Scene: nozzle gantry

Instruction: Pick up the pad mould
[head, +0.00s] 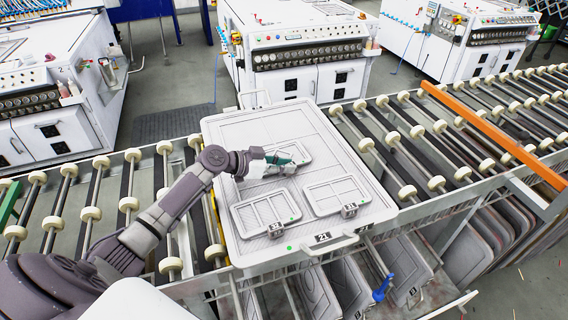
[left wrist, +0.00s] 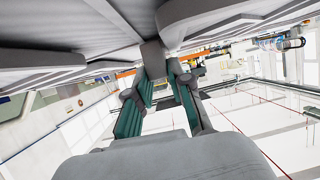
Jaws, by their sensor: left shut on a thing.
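Three pale grey framed pad moulds lie on or over a large grey carrier plate (head: 225,135) in the head view. The back pad mould (head: 299,152) is at my left gripper (head: 284,163), which partly covers its near left side. In the left wrist view my left gripper (left wrist: 160,92) has its green-padded fingers closed around a small grey block, with grey panels of the mould (left wrist: 215,22) above. I cannot tell whether this mould is clear of the plate. The left pad mould (head: 262,211) and right pad mould (head: 336,194) lie nearer, each with a tag. My right gripper is out of view.
The carrier plate rests on a roller conveyor (head: 440,184) running left and right, with an orange bar (head: 495,134) across the right part. More plates (head: 350,285) stand in a rack below, near a blue handle (head: 381,289). White machines (head: 300,50) line the back.

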